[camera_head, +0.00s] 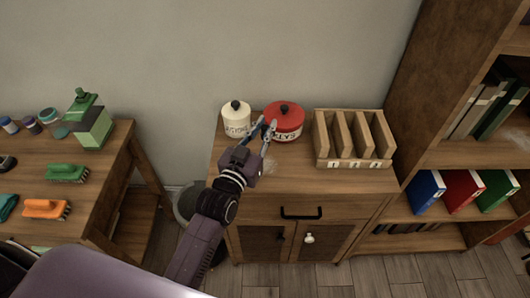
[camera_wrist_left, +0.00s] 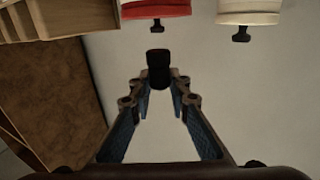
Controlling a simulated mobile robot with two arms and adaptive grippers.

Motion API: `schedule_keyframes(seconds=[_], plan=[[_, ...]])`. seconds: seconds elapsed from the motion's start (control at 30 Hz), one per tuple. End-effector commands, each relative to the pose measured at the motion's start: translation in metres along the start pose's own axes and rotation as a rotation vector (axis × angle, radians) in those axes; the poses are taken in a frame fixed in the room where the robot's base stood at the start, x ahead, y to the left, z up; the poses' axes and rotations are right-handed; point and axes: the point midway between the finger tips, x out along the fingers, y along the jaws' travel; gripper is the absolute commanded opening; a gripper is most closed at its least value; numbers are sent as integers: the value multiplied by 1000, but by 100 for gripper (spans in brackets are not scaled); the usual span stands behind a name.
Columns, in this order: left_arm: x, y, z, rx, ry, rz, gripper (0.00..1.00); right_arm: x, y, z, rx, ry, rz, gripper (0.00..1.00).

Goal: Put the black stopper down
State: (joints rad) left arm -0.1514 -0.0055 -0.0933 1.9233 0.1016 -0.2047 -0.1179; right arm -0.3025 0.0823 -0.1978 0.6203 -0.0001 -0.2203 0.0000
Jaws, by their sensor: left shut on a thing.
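My left gripper (camera_head: 264,128) is above the front of the wooden cabinet top, in front of the red canister. In the left wrist view its two blue-padded fingers (camera_wrist_left: 160,95) close at their tips on a small black stopper (camera_wrist_left: 158,68). The stopper does not show clearly in the head view. The wrist view is upside down, with the red canister (camera_wrist_left: 155,8) and the white canister (camera_wrist_left: 248,10) at its top edge. My right gripper is not in view.
The cabinet top (camera_head: 225,160) holds a white canister (camera_head: 236,118) and a red canister (camera_head: 285,120), both with black knobs, and a wooden divided rack (camera_head: 350,163) at right. Bare wood lies at the front. A bookshelf (camera_head: 430,155) stands right and a table with brushes (camera_head: 90,165) left.

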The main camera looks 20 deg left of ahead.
Motion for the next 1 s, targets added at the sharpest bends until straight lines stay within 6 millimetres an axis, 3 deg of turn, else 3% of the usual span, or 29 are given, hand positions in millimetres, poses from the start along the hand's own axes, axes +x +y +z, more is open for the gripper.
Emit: schedule_keyframes(seconds=[0.03,0.2,0.43,0.6,1.0], plan=[[0,0,17,1,-6,1,4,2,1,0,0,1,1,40],[0,0,53,1,-3,1,4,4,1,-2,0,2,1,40],[0,0,74,1,0,1,4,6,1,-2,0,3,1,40],[0,0,99,1,-1,1,4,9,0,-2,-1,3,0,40],[0,0,108,0,1,0,4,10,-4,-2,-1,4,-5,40]])
